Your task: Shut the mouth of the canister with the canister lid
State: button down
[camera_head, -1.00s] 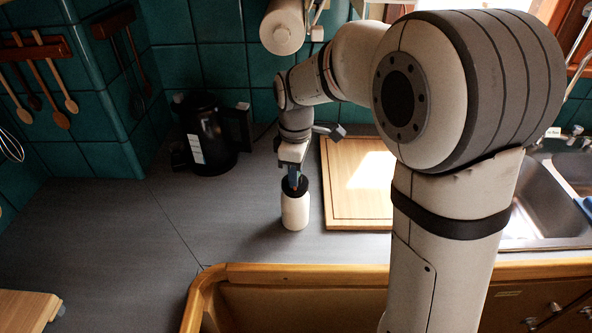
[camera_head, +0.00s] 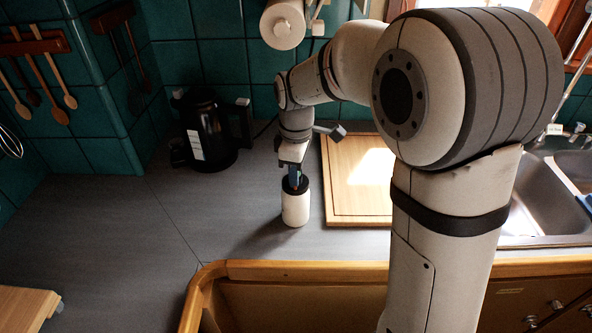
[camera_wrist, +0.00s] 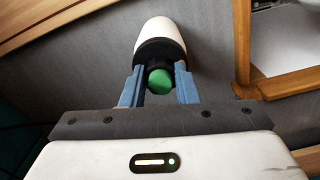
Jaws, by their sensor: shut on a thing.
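The white canister (camera_head: 295,208) stands upright on the grey counter, left of the wooden board. It also shows in the wrist view (camera_wrist: 160,30). The black canister lid (camera_wrist: 155,50) is at the canister's mouth, with a green knob (camera_wrist: 160,83) on top. In the head view the lid (camera_head: 290,187) looks in line with the canister, with no clear gap. I cannot tell whether it is fully seated. My gripper (camera_head: 295,181) points down from above, its blue fingers (camera_wrist: 160,72) on either side of the knob, shut on the lid. The canister's mouth is hidden.
A wooden cutting board (camera_head: 343,206) lies just right of the canister. A black kettle (camera_head: 207,135) stands behind on the left, near the tiled wall. A sink (camera_head: 535,215) is at the right. The counter (camera_head: 130,215) left of the canister is clear.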

jog(key=shift+f, duration=0.1)
jog(key=shift+f+b, duration=0.45)
jog(key=shift+f, duration=0.05)
jog(key=c, duration=1)
grip_release()
jog(key=shift+c, duration=0.2)
jog(key=shift+r, duration=0.1)
notch_tip(320, 180, up, 8)
jog(key=shift+f, duration=0.25)
notch_tip(320, 180, up, 4)
jog(key=p, duration=0.2)
jog(key=shift+r+p, duration=0.1)
jog(key=shift+p, duration=0.25)
